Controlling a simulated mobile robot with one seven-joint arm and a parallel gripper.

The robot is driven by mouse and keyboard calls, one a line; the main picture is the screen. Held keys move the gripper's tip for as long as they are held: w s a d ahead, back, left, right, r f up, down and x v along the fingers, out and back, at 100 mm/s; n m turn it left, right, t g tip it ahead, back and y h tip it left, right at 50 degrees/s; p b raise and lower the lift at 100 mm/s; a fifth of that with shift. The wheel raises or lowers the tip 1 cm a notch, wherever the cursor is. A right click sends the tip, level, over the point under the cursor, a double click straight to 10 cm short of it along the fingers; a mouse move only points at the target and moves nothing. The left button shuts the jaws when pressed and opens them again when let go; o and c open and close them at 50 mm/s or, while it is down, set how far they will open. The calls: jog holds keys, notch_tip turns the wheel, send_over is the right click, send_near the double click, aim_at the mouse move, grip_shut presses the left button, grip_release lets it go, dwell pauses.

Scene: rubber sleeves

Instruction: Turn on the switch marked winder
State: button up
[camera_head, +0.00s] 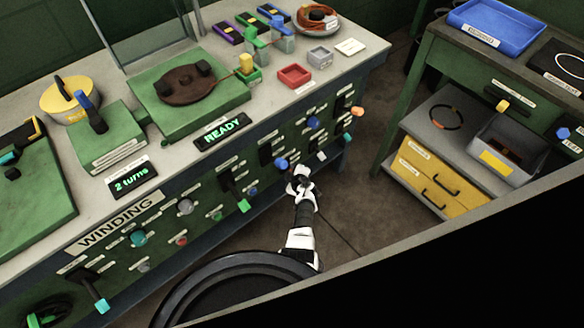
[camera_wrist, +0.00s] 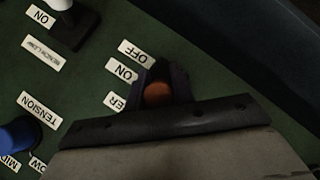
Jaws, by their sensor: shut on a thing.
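My gripper (camera_head: 302,180) is at the front panel of the green winding bench, right of its middle. In the wrist view my gripper (camera_wrist: 161,82) is shut on a small switch with a round orange-brown knob (camera_wrist: 157,95). The knob sits between the dark fingers. Beside it are an OFF label (camera_wrist: 136,51), an ON label (camera_wrist: 123,70) and a partly covered label ending in "ER" (camera_wrist: 115,101). The rest of that name is hidden, and I cannot tell the switch's position. In the head view my gripper hides the switch.
A white-tipped switch (camera_wrist: 62,4) marked bench lamp and a blue TENSION knob (camera_wrist: 18,134) are close by on the panel. A display (camera_head: 222,131) reads READY. Floor is clear between the bench and the side cabinet (camera_head: 440,175).

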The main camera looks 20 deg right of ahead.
jog(key=shift+r+g+p, duration=0.1)
jog(key=shift+g+p, duration=0.2)
jog(key=shift+g, duration=0.1)
dwell(0.3)
jog(key=o, duration=1)
jog(key=shift+s+r, duration=0.1)
jog(key=shift+s, duration=0.05)
jog(key=shift+b+v, duration=0.4)
jog(key=shift+v, duration=0.4)
jog(key=v, duration=1.1)
jog(key=shift+s+r+p, duration=0.3)
jog(key=shift+r, duration=0.05)
